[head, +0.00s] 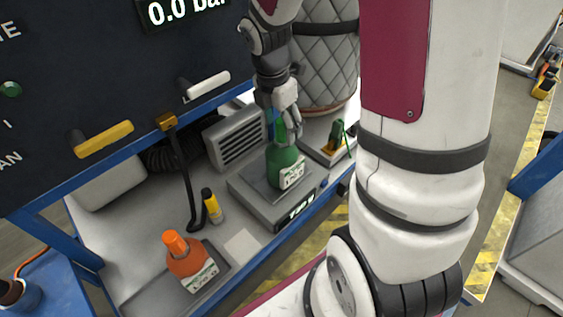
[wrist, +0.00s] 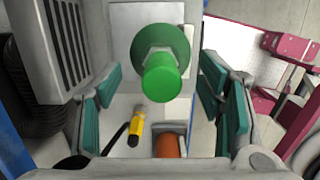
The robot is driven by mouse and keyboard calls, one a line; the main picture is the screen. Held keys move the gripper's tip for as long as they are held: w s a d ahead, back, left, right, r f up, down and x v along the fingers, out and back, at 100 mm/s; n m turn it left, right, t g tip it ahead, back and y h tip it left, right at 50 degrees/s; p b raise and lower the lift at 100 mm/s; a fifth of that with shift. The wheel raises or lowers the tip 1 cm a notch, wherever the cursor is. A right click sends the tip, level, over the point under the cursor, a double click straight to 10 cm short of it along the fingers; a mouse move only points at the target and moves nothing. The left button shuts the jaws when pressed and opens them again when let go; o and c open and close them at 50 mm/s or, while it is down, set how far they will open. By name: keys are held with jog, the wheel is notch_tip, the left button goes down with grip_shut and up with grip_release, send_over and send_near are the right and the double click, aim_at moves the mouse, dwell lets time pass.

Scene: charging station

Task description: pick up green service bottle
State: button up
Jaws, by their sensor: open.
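The green service bottle (head: 284,168) stands upright on a grey scale with a digital display, with a pale label on its front. In the wrist view its green cap (wrist: 161,77) points toward the camera, above the round green body (wrist: 161,42). My gripper (head: 285,120) is over the bottle from above, its fingers at the height of the bottle's neck. In the wrist view my gripper (wrist: 165,105) is open, with teal pads on both sides of the cap and gaps between. The far side of the bottle is hidden.
An orange bottle (head: 187,262) stands at the front left of the bench. A yellow and black marker-like tool (head: 212,205) and a black hooked hose (head: 187,180) are near it. A grey vented box (head: 236,138) is left behind the scale (head: 243,192). A quilted tank (head: 325,60) stands behind.

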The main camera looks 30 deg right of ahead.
aim_at(283, 138)
jog(key=shift+d+f, duration=0.2)
jog(key=shift+f, duration=1.2)
jog(key=shift+d+f, duration=0.15)
jog(key=shift+f, duration=1.2)
grip_shut()
